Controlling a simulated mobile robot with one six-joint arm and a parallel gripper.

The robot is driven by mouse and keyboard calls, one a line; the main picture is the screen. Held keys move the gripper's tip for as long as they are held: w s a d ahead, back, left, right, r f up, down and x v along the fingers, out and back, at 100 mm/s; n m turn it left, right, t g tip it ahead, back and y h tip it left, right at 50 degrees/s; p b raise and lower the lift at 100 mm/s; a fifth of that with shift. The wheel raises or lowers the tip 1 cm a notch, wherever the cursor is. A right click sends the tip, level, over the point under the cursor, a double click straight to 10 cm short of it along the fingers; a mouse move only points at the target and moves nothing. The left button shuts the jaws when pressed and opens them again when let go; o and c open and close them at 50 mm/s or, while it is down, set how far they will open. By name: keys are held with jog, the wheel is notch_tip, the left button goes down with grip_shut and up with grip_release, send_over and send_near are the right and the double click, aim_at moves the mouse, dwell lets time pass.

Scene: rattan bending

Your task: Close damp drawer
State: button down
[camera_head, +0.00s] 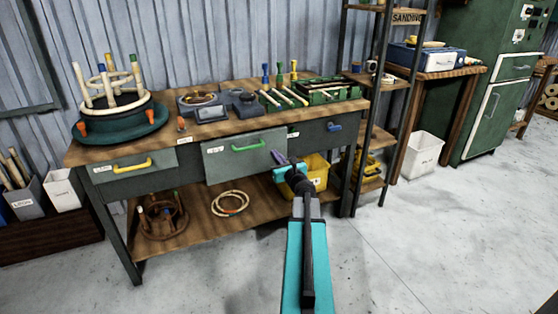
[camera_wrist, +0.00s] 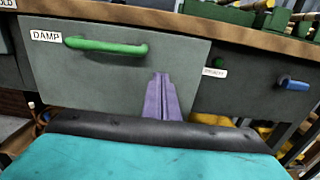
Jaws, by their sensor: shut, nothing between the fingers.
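The damp drawer (camera_head: 230,163) is the middle grey drawer of the workbench, with a green handle (camera_head: 249,146). Its front stands out a little from the neighbouring drawer fronts in the head view. In the wrist view the drawer front (camera_wrist: 120,80) fills the left and middle, with a "DAMP" label (camera_wrist: 46,36) beside the green handle (camera_wrist: 105,46). My gripper (camera_head: 279,157) has its purple fingers together at the right part of the drawer front. In the wrist view the shut fingers (camera_wrist: 161,80) overlap the front's lower right; I cannot tell whether they touch it.
A drawer with a yellow handle (camera_head: 132,165) is to the left, and one with a blue handle (camera_head: 333,127) to the right. A yellow bin (camera_head: 317,172) and a rattan ring (camera_head: 230,203) are on the lower shelf. The floor in front (camera_head: 420,230) is clear.

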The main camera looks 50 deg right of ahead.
aim_at(268, 146)
jog(key=shift+x, duration=2.3)
jog(key=shift+w, duration=0.2)
jog(key=shift+b+x, duration=0.5)
jog(key=shift+x, duration=1.4)
jog(key=shift+w+d, duration=0.15)
jog(key=shift+w+r, duration=0.1)
jog(key=shift+r, duration=0.15)
